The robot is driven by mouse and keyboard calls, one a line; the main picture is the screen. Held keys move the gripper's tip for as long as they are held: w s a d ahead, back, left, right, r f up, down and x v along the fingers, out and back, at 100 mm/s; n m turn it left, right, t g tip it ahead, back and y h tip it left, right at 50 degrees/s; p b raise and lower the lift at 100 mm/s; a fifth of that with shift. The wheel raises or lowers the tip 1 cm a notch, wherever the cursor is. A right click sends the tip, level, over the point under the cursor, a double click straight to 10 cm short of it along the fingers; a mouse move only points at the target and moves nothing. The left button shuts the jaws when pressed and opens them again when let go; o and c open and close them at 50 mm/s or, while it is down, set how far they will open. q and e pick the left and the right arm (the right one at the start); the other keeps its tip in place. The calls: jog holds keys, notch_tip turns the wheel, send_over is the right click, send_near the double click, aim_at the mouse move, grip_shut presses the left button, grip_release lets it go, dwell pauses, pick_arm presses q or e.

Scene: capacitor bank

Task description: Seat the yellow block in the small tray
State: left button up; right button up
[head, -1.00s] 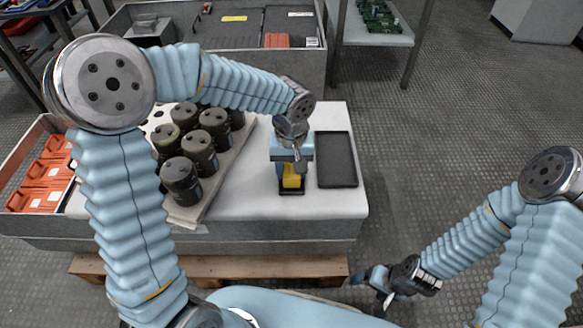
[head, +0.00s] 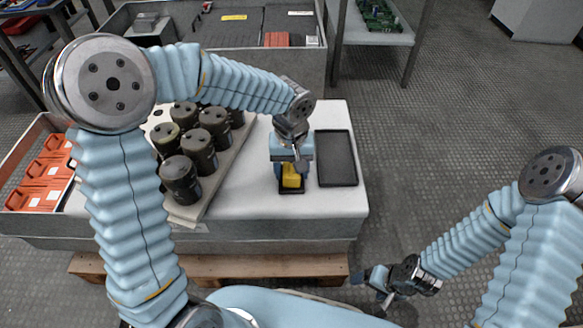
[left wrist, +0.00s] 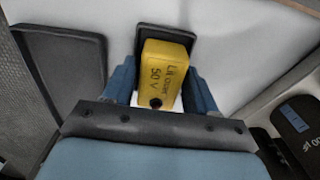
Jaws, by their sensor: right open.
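The yellow block (head: 291,177) stands upright at the small black tray (head: 291,191) on the white tabletop. In the left wrist view the block (left wrist: 165,72) shows dark lettering, and the tray (left wrist: 160,31) shows behind it. My left gripper (head: 291,163) points down over the tray, its blue fingers on both sides of the block and close to its sides; it looks shut on it. I cannot tell whether the block rests on the tray floor or is just above it. My right gripper (head: 371,286) is open and empty, low in front of the table.
A larger black tray (head: 337,158) lies right of the small tray. Several dark capacitors (head: 181,180) stand on a board to the left. An orange-filled bin (head: 40,180) is at the far left. A shelf (head: 378,30) stands behind. Bare tabletop lies between board and small tray.

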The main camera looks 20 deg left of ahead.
pick_arm(q)
jog(key=o, duration=0.3)
jog(key=shift+o, duration=0.2)
